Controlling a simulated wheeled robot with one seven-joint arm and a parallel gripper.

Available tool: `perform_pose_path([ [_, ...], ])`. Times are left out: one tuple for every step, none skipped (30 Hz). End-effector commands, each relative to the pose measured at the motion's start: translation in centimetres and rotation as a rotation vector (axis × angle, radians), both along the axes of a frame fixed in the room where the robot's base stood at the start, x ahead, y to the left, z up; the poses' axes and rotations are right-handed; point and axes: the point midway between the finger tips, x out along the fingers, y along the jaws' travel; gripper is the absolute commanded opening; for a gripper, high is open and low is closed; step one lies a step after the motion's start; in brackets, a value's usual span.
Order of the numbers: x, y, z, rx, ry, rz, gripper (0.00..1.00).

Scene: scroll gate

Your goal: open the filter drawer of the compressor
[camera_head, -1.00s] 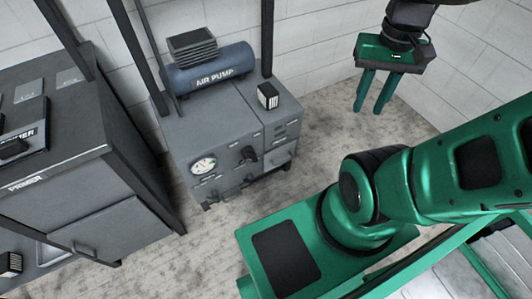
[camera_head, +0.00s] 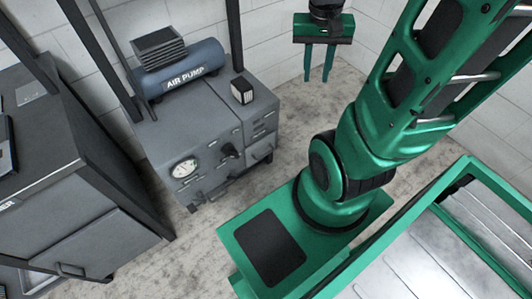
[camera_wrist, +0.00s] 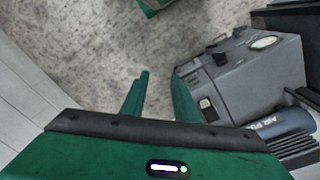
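The compressor (camera_head: 190,135) is a grey cabinet with a blue AIR PUMP tank (camera_head: 180,70) on top. Its front has a round gauge (camera_head: 184,167) and a dark knob (camera_head: 229,150). At the front's lower right is a panel with a handle (camera_head: 262,157), which looks like a closed drawer; I cannot read its label. My gripper (camera_head: 317,79) hangs in the air, fingers down, to the right of the compressor and apart from it. Its two fingers are apart with nothing between them. In the wrist view the compressor (camera_wrist: 255,75) lies right of the fingers (camera_wrist: 160,75).
A small dark box with a pale face (camera_head: 242,90) stands on the cabinet top. Dark posts rise around the compressor. A larger grey cabinet (camera_head: 75,200) stands at the left. White walls are behind. Bare floor (camera_head: 285,125) lies right of the compressor.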

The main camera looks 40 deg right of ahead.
Motion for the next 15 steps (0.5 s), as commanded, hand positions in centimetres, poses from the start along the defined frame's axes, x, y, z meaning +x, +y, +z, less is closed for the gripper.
perform_pose_path([
  [1.3, -0.6, -1.1, -0.009, 0.007, -0.022, 0.28],
  [2.1, -0.9, -1.7, -0.014, 0.004, -0.035, 0.28],
  [3.2, -1.3, -2.6, -0.021, 0.001, -0.052, 0.28],
  [4.0, -1.5, -3.3, -0.026, -0.003, -0.065, 0.28],
  [4.8, -1.8, -4.0, -0.03, -0.007, -0.078, 0.28],
  [5.8, -2.1, -4.9, -0.036, -0.01, -0.094, 0.28],
  [6.5, -2.4, -5.7, -0.038, -0.012, -0.107, 0.28],
  [7.2, -2.6, -6.5, -0.042, -0.016, -0.121, 0.28],
  [8.2, -2.9, -7.6, -0.045, -0.021, -0.138, 0.28],
  [8.9, -3.1, -8.4, -0.047, -0.026, -0.151, 0.28],
  [9.5, -3.3, -9.3, -0.048, -0.029, -0.164, 0.28],
  [10.4, -3.5, -10.5, -0.049, -0.036, -0.18, 0.28],
  [11.1, -3.6, -11.4, -0.05, -0.041, -0.193, 0.28],
  [11.7, -3.7, -12.3, -0.049, -0.044, -0.206, 0.28],
  [12.4, -3.9, -13.6, -0.05, -0.05, -0.224, 0.28],
])
